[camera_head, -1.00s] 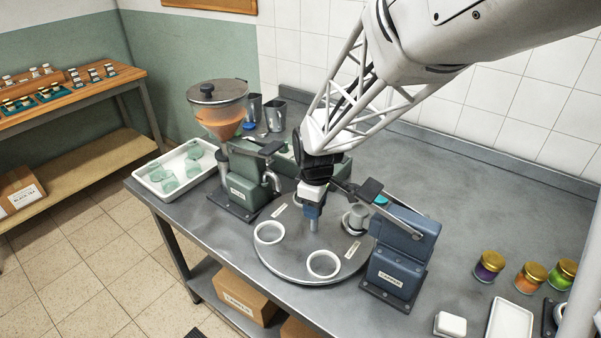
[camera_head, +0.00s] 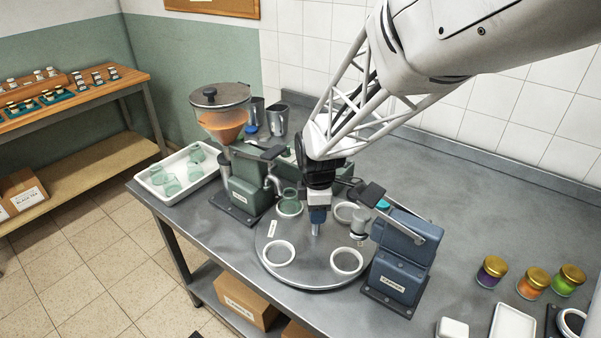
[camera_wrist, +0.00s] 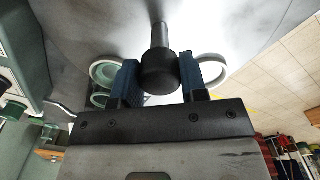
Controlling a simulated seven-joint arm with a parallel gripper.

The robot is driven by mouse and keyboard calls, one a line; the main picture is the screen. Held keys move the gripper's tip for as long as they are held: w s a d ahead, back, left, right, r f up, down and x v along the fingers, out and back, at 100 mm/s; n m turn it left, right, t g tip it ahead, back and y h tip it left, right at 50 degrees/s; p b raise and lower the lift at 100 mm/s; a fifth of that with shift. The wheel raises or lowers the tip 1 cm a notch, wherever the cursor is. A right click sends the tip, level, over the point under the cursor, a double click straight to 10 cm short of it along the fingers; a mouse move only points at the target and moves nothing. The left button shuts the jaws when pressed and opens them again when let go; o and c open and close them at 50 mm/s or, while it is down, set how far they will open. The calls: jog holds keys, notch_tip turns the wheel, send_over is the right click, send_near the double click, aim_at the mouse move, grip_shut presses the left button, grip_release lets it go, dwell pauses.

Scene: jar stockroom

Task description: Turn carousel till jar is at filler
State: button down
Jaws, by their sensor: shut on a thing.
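The round grey carousel (camera_head: 312,272) carries several white ring seats. A green glass jar (camera_head: 290,194) stands in the back-left seat, just right of the spout of the green filler (camera_head: 243,192); I cannot tell whether it is exactly under the spout. The filler has an orange-filled hopper (camera_head: 222,122). My gripper (camera_head: 317,226) points down at the carousel's centre, shut on the central post's dark knob. In the wrist view the knob (camera_wrist: 160,73) sits between the two blue fingers, with a seat on either side.
The blue capper (camera_head: 400,252) stands at the carousel's right edge. A white tray of green glass jars (camera_head: 178,178) is left of the filler. Metal cups (camera_head: 277,118) stand behind it. Filled jars with gold lids (camera_head: 534,282) are at the right. The counter's back right is clear.

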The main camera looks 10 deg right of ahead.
jog(key=shift+n, duration=1.6)
jog(key=c, duration=0.7)
grip_release()
jog(key=shift+o, duration=0.2)
jog(key=shift+r, duration=0.1)
jog(key=shift+r, duration=3.85)
